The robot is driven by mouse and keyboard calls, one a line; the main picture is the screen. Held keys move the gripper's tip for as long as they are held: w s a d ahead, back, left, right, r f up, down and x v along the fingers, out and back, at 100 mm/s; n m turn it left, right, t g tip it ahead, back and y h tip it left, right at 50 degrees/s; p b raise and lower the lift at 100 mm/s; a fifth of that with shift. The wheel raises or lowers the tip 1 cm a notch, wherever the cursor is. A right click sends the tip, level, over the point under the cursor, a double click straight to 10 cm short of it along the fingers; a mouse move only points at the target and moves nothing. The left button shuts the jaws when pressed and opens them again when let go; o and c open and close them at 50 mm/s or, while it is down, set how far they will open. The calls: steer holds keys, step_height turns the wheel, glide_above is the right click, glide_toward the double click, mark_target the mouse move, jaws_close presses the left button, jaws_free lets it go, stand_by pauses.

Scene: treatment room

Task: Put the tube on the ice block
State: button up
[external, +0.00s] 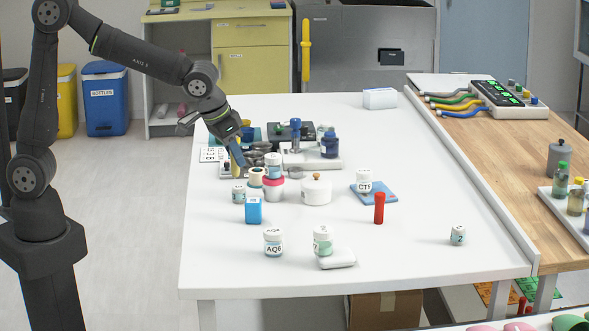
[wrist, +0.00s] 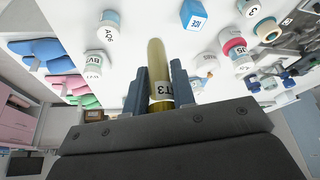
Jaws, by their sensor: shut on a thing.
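My gripper (wrist: 158,80) is shut on a yellow tube (wrist: 157,55) with a white label reading T3; the tube sticks out past the fingertips. The ice block is a small blue block (external: 253,211) with a pale label, standing on the table nearer the camera than the gripper. It also shows in the wrist view as a blue block marked ICE (wrist: 194,14), apart from the tube.
Around the ice block stand a small labelled jar (external: 238,193), a pink-banded jar (external: 273,188), a white lidded pot (external: 316,191) and the AQ jar (external: 273,243). The table's right side is mostly free.

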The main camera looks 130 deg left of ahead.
steer(key=shift+s+a+f, duration=0.7)
steer(key=shift+a+f, duration=1)
steer(key=shift+f, duration=0.05)
steer(key=shift+s+a+f, duration=0.65)
steer(key=shift+a+f, duration=1)
steer(key=shift+f, duration=0.1)
steer(key=shift+s+a+f, duration=0.7)
steer(key=shift+a+f, duration=1)
steer(key=shift+f, duration=0.05)
steer(key=shift+f, duration=0.2)
steer(key=o, duration=1)
steer(key=shift+r, duration=0.1)
steer(key=v, duration=1.2)
steer(key=shift+r, duration=0.1)
